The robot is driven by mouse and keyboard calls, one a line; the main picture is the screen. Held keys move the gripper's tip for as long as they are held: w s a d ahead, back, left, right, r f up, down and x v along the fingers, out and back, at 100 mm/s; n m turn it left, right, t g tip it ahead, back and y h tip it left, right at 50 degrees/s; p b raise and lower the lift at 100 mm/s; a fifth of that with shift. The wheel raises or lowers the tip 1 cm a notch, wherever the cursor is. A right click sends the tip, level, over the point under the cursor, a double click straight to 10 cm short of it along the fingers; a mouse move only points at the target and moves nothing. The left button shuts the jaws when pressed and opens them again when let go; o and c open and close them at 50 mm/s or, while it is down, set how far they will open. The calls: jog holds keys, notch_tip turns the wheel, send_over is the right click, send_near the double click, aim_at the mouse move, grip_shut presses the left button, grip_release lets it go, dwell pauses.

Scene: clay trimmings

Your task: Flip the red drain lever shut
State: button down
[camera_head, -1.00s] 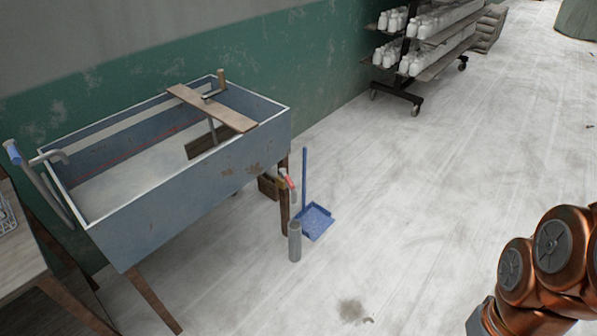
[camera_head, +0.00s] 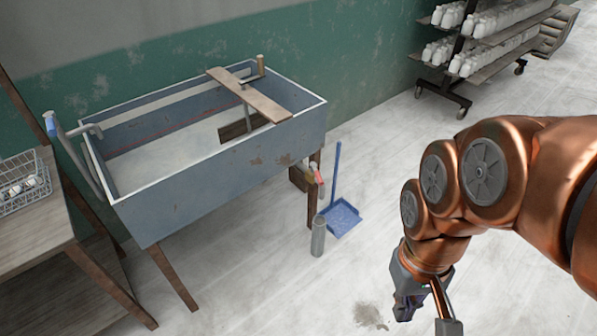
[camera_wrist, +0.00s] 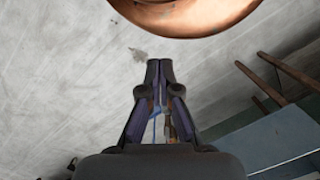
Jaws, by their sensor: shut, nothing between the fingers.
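The red drain lever (camera_head: 319,178) sits on a small valve at the right end of the blue-grey trough (camera_head: 200,187), beside its right front leg. It is small in the head view, and I cannot tell its exact angle. My gripper (camera_head: 403,314) hangs low over the floor, right of the lever and nearer to me, apart from it. In the wrist view my gripper (camera_wrist: 160,64) has its fingertips together with nothing between them. The lever itself cannot be made out in the wrist view; the fingers partly hide that area.
A grey cylinder (camera_head: 318,236) stands on the floor below the valve. A blue dustpan (camera_head: 341,219) with an upright handle is just behind it. A wooden table (camera_head: 40,229) with a wire basket (camera_head: 24,181) is at left. A bottle rack (camera_head: 480,45) stands back right. Floor between is clear.

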jog(key=shift+w+a, duration=0.15)
jog(key=w+a+f+y+b, duration=0.25)
jog(key=w+a+b, duration=0.25)
jog(key=w, duration=0.4)
jog(key=w+a+f+y+b, duration=0.25)
jog(key=w+a+b, duration=0.25)
jog(key=w, duration=0.3)
jog(key=w+a+f+y+b, duration=0.2)
jog(key=w+a+y+b, duration=0.2)
jog(key=w, duration=0.5)
jog(key=w+d+f+m+t+y+b, duration=0.1)
jog(key=w+d+f+t+y+b, duration=0.2)
jog(key=w, duration=0.5)
jog(key=w+f+m+y+b, duration=0.1)
jog(key=w+f+b, duration=0.35)
jog(key=w, duration=0.45)
jog(key=w+d+f+m+t+b, duration=0.1)
jog(key=w+d+f+t+b, duration=0.3)
jog(key=w+d+f+b, duration=0.2)
jog(key=w+d+f+m+t+b, duration=0.2)
jog(key=w+d+f+t+b, duration=0.2)
jog(key=w+d+f, duration=0.7)
jog(key=d+f+b, duration=0.2)
jog(key=d+f, duration=0.2)
jog(key=d, duration=0.2)
jog(key=shift+w, duration=0.3)
